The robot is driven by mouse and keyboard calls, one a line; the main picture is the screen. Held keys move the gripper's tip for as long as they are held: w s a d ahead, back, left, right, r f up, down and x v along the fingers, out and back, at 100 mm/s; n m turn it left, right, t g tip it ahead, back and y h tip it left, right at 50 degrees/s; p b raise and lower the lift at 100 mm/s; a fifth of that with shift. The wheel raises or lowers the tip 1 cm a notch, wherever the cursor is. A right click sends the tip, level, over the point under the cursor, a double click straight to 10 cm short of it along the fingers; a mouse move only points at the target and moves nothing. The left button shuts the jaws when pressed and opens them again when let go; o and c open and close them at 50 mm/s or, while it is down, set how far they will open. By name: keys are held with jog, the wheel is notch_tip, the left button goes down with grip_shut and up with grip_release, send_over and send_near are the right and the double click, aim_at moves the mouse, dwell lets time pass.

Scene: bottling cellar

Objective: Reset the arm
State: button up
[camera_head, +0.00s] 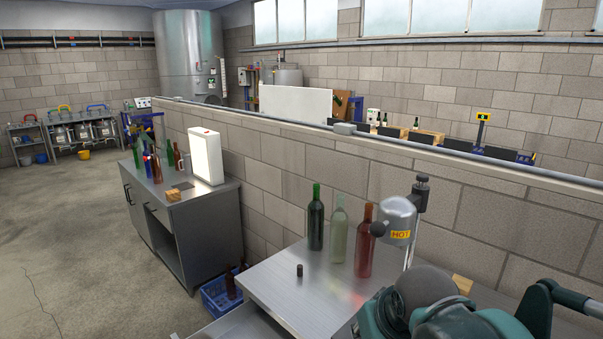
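My arm's teal and dark grey links fill the bottom right corner of the head view, folded close in front of the metal bench (300,285). My gripper cannot be made out in this view, so whether it is open or holds anything does not show. The links cover the bench's right part.
On the bench stand a green bottle (316,222), a clear bottle (338,232), a red-brown bottle (364,245), a small dark cylinder (299,270) and a heater marked HOT (398,216). A block wall (280,165) runs behind; the left floor is open.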

jog(key=s+d+m+t, duration=0.1)
jog(key=s+d, duration=0.3)
jog(key=d, duration=0.3)
jog(key=shift+s+d+f+m+h, duration=0.15)
jog(key=shift+s+f+m+h, duration=0.15)
jog(key=shift+s+m, duration=0.1)
